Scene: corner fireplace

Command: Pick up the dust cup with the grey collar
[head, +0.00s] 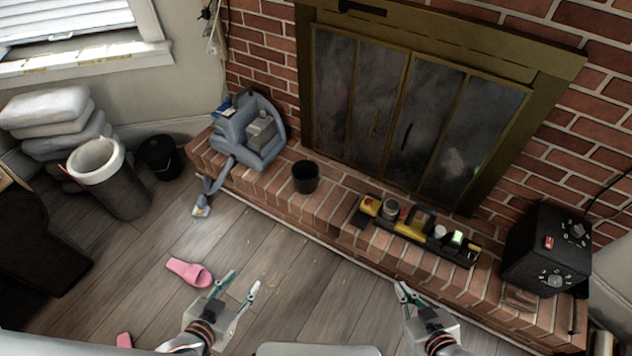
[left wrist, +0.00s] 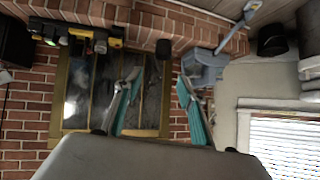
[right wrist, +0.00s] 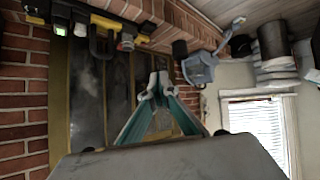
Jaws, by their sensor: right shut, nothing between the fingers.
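A long black and yellow caddy (head: 408,233) lies on the brick hearth, holding several small items. One is a round cup with a greyish upper part (head: 391,208) near its left end; it may be the dust cup with the grey collar, but it is too small to be sure. A whitish round piece (head: 439,231) and a green-lit piece (head: 457,238) sit further right in the caddy. My left gripper (head: 243,281) is open and empty over the floor. My right gripper (head: 402,288) is shut and empty, in front of and below the caddy, apart from it.
A black cup (head: 305,177) and a blue-grey machine (head: 249,134) with a hose stand left on the hearth. A black box with knobs (head: 547,249) stands at its right end. A pink slipper (head: 189,271) lies on the floor. Hearth between black cup and caddy is clear.

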